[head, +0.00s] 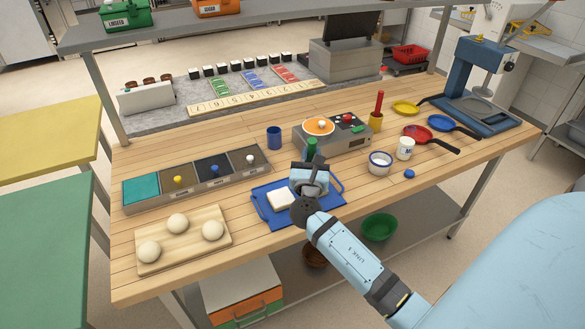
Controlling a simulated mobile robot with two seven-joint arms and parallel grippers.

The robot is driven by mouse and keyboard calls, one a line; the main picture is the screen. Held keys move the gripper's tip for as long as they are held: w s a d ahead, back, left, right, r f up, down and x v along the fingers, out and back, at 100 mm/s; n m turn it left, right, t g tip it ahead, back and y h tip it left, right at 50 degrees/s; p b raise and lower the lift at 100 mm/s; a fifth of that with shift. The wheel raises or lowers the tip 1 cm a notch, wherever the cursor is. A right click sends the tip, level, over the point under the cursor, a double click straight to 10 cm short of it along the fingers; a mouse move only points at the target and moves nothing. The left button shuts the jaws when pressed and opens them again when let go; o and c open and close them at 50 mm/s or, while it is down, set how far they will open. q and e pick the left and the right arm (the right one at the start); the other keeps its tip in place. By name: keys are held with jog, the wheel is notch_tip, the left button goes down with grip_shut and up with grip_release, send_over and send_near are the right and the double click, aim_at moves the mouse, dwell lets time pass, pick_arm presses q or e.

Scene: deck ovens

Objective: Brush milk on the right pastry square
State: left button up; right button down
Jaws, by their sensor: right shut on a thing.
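A blue tray (263,216) lies at the front middle of the wooden table. A white pastry square (281,200) lies on its left part. My right gripper (311,178) is over the right part of the tray and hides what lies there, including any right pastry square. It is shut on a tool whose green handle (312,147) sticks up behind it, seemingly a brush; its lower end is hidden. A white bowl with a dark blue rim (380,163) and a white labelled jar (405,148) stand to the right. Which holds milk I cannot tell. My left gripper is out of view.
A board (218,252) with three dough balls and a row of lidded bins (198,192) stand left. A scale-like appliance (350,142), a blue cup (274,137), a yellow cup with a red-handled tool (376,121), and pans (418,134) stand behind and right.

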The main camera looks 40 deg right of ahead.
jog(key=shift+d+f+g, duration=0.2)
jog(key=shift+f+g, duration=0.1)
jog(key=shift+f, duration=0.1)
notch_tip(320, 180, down, 4)
jog(key=b, duration=0.4)
jog(key=shift+f+b, duration=0.2)
jog(key=shift+b, duration=0.1)
jog(key=shift+f+b, duration=0.3)
jog(key=shift+f, duration=0.15)
dwell(0.4)
jog(key=shift+d, duration=0.1)
